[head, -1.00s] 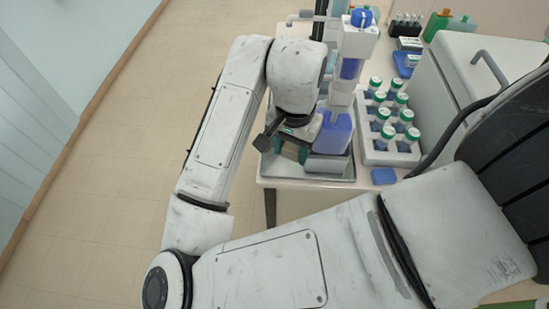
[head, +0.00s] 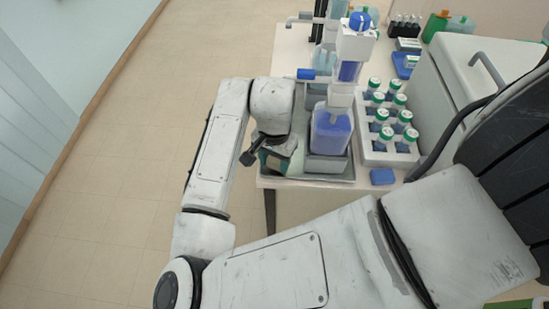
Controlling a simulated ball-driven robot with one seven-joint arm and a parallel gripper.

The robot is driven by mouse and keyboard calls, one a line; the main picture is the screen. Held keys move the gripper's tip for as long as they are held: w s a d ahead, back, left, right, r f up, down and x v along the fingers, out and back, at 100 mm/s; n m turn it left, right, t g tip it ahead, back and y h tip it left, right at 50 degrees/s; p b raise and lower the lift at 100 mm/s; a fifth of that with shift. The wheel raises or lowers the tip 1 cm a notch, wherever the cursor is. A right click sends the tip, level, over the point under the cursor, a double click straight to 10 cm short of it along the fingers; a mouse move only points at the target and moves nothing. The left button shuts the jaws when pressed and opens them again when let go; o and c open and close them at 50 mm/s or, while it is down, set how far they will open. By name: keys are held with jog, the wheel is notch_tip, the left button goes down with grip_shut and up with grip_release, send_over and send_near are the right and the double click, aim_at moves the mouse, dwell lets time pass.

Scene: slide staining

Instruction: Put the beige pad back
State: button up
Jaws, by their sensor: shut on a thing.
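My gripper (head: 271,163) is low over the left front edge of the metal tray (head: 349,174), at the near end of the bench. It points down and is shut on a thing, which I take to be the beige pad. The pad is hidden now behind the wrist and fingers, so I cannot tell its tilt or whether it touches the tray. A blue-filled bottle (head: 331,131) stands on a grey block on the tray, just right of my gripper.
A white rack (head: 372,158) of several green-capped bottles stands right of the tray, with a small blue block (head: 382,177) in front. A white cabinet (head: 450,75) bounds the right. Open floor lies left.

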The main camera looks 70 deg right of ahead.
aim_at(275, 160)
jog(key=shift+f+b, duration=0.45)
jog(key=shift+f, duration=0.15)
jog(key=o, duration=0.8)
jog(key=shift+o, duration=1.4)
jog(key=shift+s+f, duration=0.1)
jog(key=shift+r+p, duration=0.3)
jog(key=shift+r, duration=0.1)
notch_tip(275, 160, up, 8)
jog(key=shift+r, duration=0.1)
